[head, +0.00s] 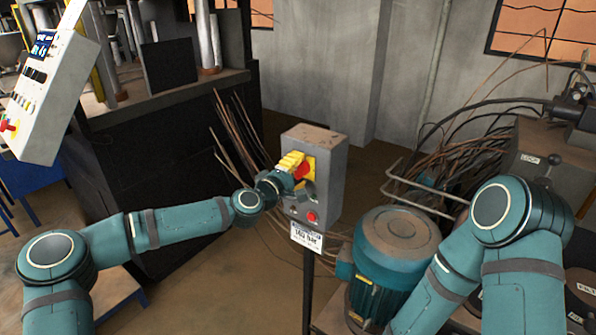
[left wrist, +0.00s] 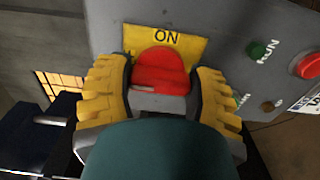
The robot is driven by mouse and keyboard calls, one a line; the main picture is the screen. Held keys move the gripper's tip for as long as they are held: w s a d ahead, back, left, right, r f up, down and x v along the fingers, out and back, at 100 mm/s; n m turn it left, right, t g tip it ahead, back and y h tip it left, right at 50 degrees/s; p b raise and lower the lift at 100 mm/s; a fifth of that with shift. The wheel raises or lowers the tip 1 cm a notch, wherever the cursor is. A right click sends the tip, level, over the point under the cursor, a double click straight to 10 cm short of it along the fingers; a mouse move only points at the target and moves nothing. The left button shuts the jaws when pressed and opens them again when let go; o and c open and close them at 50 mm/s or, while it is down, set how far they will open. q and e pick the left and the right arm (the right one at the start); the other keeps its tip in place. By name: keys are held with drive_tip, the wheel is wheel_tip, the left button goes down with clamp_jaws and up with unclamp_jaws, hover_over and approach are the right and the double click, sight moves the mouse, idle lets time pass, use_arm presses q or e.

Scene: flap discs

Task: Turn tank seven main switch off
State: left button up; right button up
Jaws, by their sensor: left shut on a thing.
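A grey switch box (head: 325,165) stands on a thin post in the middle of the head view. On its front, a red switch handle (head: 301,171) sits on a yellow plate (head: 309,163). My left gripper (head: 293,163), with yellow ribbed fingers, is shut on this handle. In the left wrist view the red handle (left wrist: 161,72) lies between the two fingers, and the plate (left wrist: 190,43) reads ON at its top. The lower part of the plate is hidden by the gripper. My right arm shows at the right, but its gripper is out of view.
Below the handle is a red button (head: 312,217), with a white label (head: 306,237) hanging under the box. A teal motor (head: 394,255) stands close at the right. Bent pipes and cables (head: 470,150) lie behind it. A slanted control panel (head: 45,85) is at the far left.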

use_arm(q)
drive_tip(key=o, duration=1.2)
drive_tip(key=v, duration=1.2)
drive_tip(key=shift+d+f, duration=0.1)
